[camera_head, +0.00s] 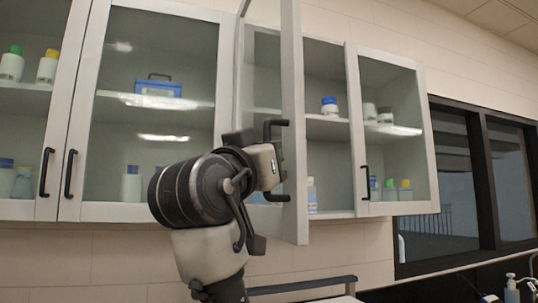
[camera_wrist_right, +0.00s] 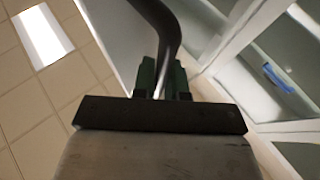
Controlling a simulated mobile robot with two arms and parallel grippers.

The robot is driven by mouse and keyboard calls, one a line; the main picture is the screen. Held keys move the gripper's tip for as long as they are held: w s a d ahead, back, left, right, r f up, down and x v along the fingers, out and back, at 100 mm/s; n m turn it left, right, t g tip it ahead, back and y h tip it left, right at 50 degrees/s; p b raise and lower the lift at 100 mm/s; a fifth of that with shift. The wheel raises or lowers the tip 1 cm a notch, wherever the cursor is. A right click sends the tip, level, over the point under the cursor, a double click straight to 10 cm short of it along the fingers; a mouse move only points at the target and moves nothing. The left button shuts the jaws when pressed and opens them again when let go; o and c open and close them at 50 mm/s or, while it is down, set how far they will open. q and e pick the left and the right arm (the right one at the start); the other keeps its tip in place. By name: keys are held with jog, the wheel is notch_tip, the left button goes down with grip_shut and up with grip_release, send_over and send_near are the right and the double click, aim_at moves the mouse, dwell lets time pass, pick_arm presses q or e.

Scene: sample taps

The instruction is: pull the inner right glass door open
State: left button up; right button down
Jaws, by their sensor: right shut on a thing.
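The inner right glass door (camera_head: 293,90) is a white-framed glass panel. It stands swung out from the cabinet, seen nearly edge-on in the head view. Its dark, bracket-shaped handle (camera_head: 277,198) is on the side facing my right gripper (camera_head: 272,166). My right gripper is shut on the handle; in the right wrist view the green fingers (camera_wrist_right: 164,75) close around the dark curved bar (camera_wrist_right: 160,20). The exact contact is partly hidden by the gripper body in the head view. My left gripper is in neither view.
The opened compartment shows a shelf (camera_head: 327,127) with a blue-lidded jar (camera_head: 329,105) and a bottle (camera_head: 311,194) below. The outer right door (camera_head: 399,206) and the left glass doors (camera_head: 150,212) are shut. A dark-framed window (camera_head: 440,200) is at the right.

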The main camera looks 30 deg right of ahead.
jog(key=c, duration=1.2)
grip_release()
jog(key=shift+w, duration=0.1)
jog(key=shift+a+f, duration=0.15)
jog(key=shift+b+v, duration=2.1)
jog(key=shift+v, duration=3.2)
